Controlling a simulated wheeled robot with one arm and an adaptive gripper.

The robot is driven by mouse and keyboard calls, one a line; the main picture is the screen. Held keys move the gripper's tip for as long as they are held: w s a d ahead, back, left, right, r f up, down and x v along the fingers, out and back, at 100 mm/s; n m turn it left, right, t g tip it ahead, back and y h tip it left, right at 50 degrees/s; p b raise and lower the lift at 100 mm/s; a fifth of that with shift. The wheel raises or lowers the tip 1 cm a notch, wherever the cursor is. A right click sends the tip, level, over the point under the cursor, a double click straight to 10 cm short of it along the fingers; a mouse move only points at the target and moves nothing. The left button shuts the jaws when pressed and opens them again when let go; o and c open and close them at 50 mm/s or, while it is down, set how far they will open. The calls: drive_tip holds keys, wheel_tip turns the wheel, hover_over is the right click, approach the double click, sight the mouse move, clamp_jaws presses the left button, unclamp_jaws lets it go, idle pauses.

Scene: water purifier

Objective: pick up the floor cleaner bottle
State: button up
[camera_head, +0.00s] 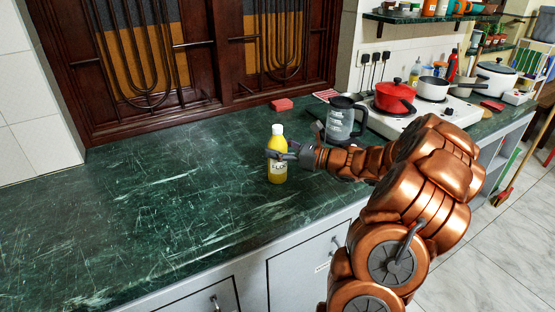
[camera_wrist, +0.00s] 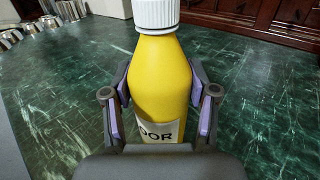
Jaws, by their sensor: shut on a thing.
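The floor cleaner bottle (camera_head: 277,160) is yellow with a white cap and a pale label. It stands upright on the green marble counter in the head view. In the wrist view the bottle (camera_wrist: 161,75) fills the middle, and part of its label reads "OOR". My gripper (camera_head: 279,155) reaches in from the right at the bottle's upper body. In the wrist view its two fingers (camera_wrist: 161,97) press on both sides of the bottle, below the shoulder. The bottle's base is hidden in the wrist view. I cannot tell whether it is lifted off the counter.
A kettle-like jug (camera_head: 342,120) stands behind my arm, near a red pot (camera_head: 395,97) on a white stove. A small red block (camera_head: 282,105) lies at the back. The green counter (camera_head: 150,200) left of the bottle is clear. A dark wooden lattice window (camera_head: 200,50) rises behind.

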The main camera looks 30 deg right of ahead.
drive_tip(key=c, duration=0.7)
drive_tip(key=shift+c, duration=0.2)
